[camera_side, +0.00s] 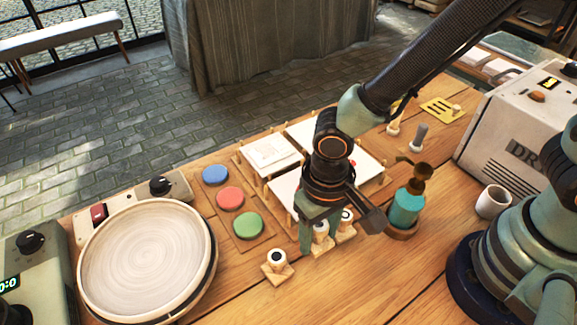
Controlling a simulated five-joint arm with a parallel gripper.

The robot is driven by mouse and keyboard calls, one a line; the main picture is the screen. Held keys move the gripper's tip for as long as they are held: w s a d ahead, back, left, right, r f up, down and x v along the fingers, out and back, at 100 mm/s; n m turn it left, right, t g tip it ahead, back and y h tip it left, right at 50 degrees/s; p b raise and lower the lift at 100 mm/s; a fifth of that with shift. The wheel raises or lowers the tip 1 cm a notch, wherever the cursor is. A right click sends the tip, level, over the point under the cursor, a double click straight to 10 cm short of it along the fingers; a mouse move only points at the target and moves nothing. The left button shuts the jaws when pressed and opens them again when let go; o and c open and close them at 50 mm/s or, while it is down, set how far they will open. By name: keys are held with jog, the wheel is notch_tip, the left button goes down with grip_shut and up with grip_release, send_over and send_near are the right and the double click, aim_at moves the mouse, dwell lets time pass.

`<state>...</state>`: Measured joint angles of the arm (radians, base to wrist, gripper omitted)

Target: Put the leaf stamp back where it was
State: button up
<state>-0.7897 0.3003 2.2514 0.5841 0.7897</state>
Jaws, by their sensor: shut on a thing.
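The left stamp (276,258) stands free. The middle stamp (321,229) is at my gripper (320,228), whose teal fingers point down and are shut on it; it is at or just over its base. The right stamp (346,217) is just beside the fingers, partly hidden by my wrist. The marks are too small to tell which one is the leaf stamp.
Blue, red and green ink pads (229,199) lie left of my gripper. A round plate (146,259) on a wheel is at far left. A drying rack with white tiles (271,151) is behind. A teal pump bottle (407,207) and white cup (492,202) stand right.

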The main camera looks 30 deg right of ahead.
aim_at(320, 225)
jog(key=shift+f, duration=2.1)
jog(key=shift+f, duration=0.1)
jog(key=o, duration=1.1)
jog(key=shift+c, duration=0.2)
notch_tip(320, 225, up, 12)
jog(key=shift+r, duration=0.1)
jog(key=w+d+r+t, duration=0.2)
jog(key=d+r, duration=0.4)
jog(key=d, duration=0.5)
jog(key=w+d+r+t, duration=0.3)
jog(key=d+r, duration=0.3)
jog(key=d, duration=0.6)
jog(key=shift+w+d+t, duration=0.2)
jog(key=shift+t, duration=0.1)
